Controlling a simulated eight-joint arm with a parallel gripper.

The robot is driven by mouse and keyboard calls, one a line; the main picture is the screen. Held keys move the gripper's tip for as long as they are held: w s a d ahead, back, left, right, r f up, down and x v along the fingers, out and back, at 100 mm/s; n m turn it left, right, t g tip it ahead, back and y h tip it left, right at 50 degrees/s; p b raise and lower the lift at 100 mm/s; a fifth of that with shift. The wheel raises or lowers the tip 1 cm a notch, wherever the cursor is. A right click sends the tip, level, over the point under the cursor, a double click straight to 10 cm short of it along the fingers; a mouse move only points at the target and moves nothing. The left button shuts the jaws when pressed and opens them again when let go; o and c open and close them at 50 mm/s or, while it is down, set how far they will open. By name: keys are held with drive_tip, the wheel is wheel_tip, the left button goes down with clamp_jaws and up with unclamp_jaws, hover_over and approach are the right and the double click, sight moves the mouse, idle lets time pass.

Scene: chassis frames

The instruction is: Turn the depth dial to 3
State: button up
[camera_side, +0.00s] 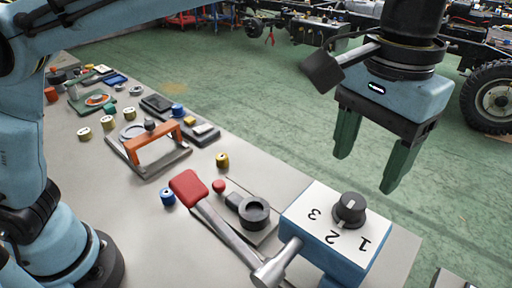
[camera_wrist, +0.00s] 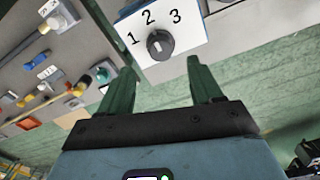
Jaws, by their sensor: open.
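The dial is a round black knob (camera_side: 350,209) with a light mark, on the white top of a blue box (camera_side: 300,214) at the front right of the bench. The digits 1, 2 and 3 are printed around it. In the wrist view the knob (camera_wrist: 160,45) sits below the digits. I cannot tell for sure which digit the mark faces. My gripper (camera_side: 366,172) is open and empty, with its two green fingers pointing down, above the knob and apart from it. In the wrist view the fingers (camera_wrist: 150,63) are spread, with the knob seen beyond them.
An orange-handled frame (camera_side: 155,148) and several small knobs stand farther along the grey bench (camera_side: 80,150). Green floor lies beyond the bench.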

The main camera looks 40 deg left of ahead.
sight(351, 200)
drive_tip(key=shift+f, duration=3.95)
drive_tip(key=shift+c, duration=0.2)
drive_tip(key=c, duration=1)
drive_tip(key=m, duration=0.4)
drive_tip(key=shift+m, duration=0.3)
drive_tip(key=m, duration=0.4)
drive_tip(key=shift+w+a, duration=0.1)
drive_tip(key=shift+m, duration=0.3)
